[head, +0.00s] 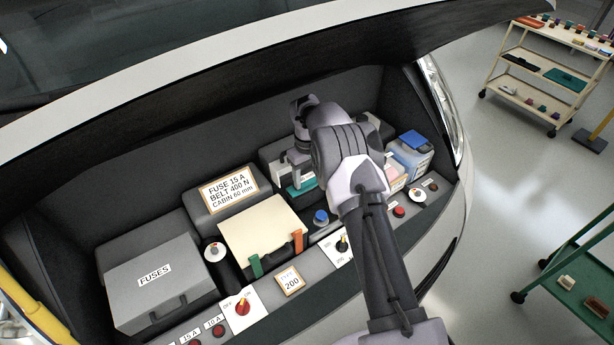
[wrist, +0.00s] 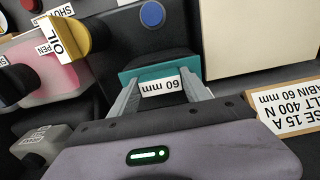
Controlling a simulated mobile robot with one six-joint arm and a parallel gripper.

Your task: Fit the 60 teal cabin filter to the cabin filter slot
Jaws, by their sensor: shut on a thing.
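The teal cabin filter (wrist: 160,66) carries a white "60 mm" label and lies between my gripper's two grey fingers in the wrist view. In the head view only part of the filter (head: 301,190) shows below my gripper (head: 297,177). My gripper is shut on the filter, over a dark housing in the right half of the engine bay. My wrist and arm cover much of this housing in the head view. I cannot tell whether the filter is in the cabin filter slot or above it; the slot opening is hidden.
A card (head: 229,188) reads "FUSE 15 A, BELT 400 N, CABIN 60 mm". A cream cover (head: 262,233) with green and orange clips and a FUSES box (head: 158,273) are left. Pink and blue bottles (head: 411,158) stand close right. The raised hood (head: 250,75) overhangs the bay.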

